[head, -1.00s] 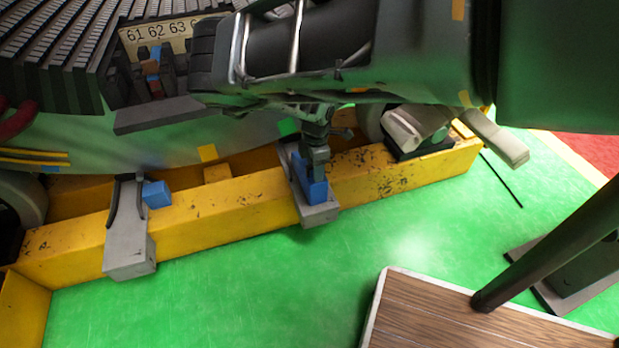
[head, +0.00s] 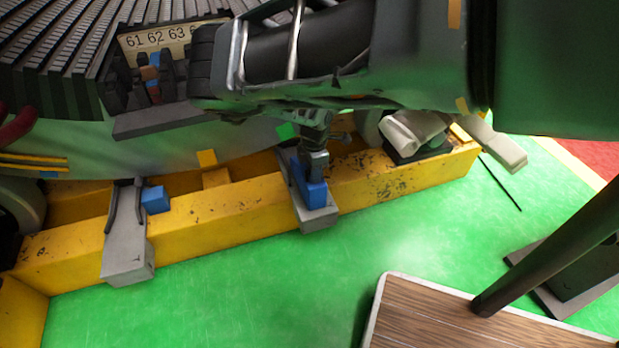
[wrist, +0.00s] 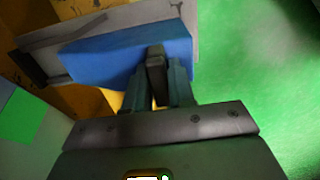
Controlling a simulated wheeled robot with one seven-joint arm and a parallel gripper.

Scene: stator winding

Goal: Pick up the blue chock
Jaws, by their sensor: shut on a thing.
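A blue chock (head: 310,189) sits on a grey bracket (head: 318,217) that lies across the yellow beam, near the middle of the head view. My gripper (head: 317,162) reaches down from above and is shut on this chock. In the wrist view the chock (wrist: 105,57) is a wide blue block lying against the grey bracket (wrist: 120,22). My gripper's fingers (wrist: 157,72) close on it right of its middle, hiding part of it. I cannot tell whether the chock is clear of the bracket. A second blue chock (head: 155,199) rests beside the left grey bracket (head: 128,258).
The yellow beam (head: 235,212) runs under the large ribbed stator (head: 50,60). A light-coloured block (head: 410,130) stands on the beam's right end. A wooden-topped platform (head: 430,320) is at lower right. Green floor (head: 250,300) in front of the beam is clear.

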